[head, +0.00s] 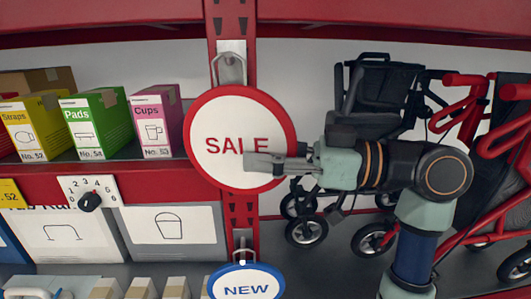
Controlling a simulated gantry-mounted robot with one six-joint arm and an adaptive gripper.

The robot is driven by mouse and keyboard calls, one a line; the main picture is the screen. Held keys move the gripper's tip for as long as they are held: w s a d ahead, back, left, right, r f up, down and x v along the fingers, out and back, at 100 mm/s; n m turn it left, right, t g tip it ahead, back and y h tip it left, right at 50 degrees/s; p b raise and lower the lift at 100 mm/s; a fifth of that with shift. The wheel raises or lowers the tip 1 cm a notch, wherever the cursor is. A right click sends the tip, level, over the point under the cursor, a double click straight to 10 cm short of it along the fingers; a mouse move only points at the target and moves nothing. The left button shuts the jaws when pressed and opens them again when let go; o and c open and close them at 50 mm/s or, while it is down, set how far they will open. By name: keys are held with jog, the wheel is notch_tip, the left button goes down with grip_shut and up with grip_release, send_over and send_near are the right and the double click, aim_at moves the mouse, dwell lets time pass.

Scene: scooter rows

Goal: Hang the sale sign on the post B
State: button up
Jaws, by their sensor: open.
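The sale sign (238,112) is a round white disc with a red rim and the word SALE. It is upright against the red post (243,72), just below a metal hook or loop on a pale plate (231,64). I cannot tell whether the loop carries it. No letter B shows on the post. My gripper (250,162) reaches in from the right, its fingers in front of the sign's lower right part and covering part of the lettering. It is open; I cannot tell whether the fingers touch the sign.
A blue NEW sign (246,283) sits lower on the post below a small hook. Boxes labelled Straps (36,127), Pads (93,124) and Cups (153,125) stand on the left shelf. A dial (89,202) is below them. Folded walkers (378,95) and wheels crowd the right.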

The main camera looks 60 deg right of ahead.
jog(key=v, duration=1.2)
